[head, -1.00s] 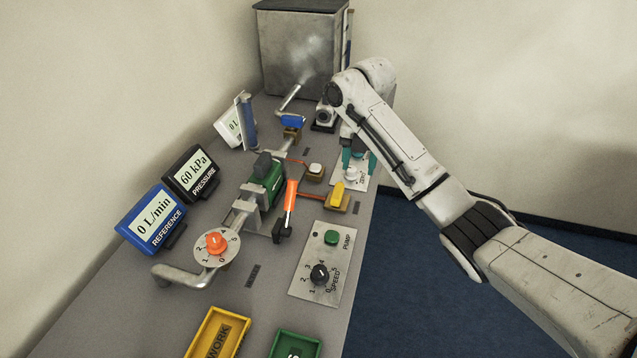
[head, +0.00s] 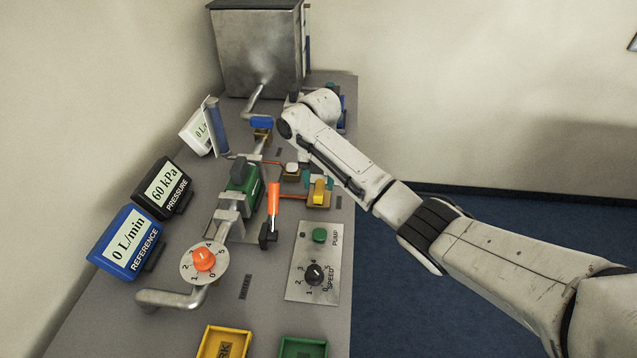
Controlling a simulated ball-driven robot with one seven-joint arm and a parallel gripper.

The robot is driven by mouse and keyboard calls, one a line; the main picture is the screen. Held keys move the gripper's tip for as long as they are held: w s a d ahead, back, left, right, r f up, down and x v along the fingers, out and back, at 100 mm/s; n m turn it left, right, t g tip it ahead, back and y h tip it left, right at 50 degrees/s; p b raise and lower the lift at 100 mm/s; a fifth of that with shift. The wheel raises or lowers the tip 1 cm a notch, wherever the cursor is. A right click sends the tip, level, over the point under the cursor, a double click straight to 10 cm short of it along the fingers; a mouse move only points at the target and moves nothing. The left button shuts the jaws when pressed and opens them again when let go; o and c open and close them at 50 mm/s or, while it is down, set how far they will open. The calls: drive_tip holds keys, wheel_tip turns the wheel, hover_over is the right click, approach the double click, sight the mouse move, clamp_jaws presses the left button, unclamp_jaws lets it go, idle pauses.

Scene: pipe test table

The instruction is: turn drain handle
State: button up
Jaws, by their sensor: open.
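A yellow handle (head: 319,190) sits on a small brass valve (head: 318,202) at the right end of a thin copper branch pipe. No label naming it the drain handle is readable. My gripper (head: 319,184) is open, with its teal fingers to either side of the yellow handle's upper part. I cannot tell whether they touch it.
An orange lever (head: 273,203) stands close left of the yellow handle, by a green valve body (head: 246,190). Below is the panel with a green pump button (head: 320,236) and black speed knob (head: 314,274). The pressure display (head: 166,188) reads 60 kPa; the reference display (head: 130,241) reads 0 L/min.

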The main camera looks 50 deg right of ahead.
drive_tip(key=shift+f, duration=0.75)
drive_tip(key=shift+c, duration=0.3)
clamp_jaws()
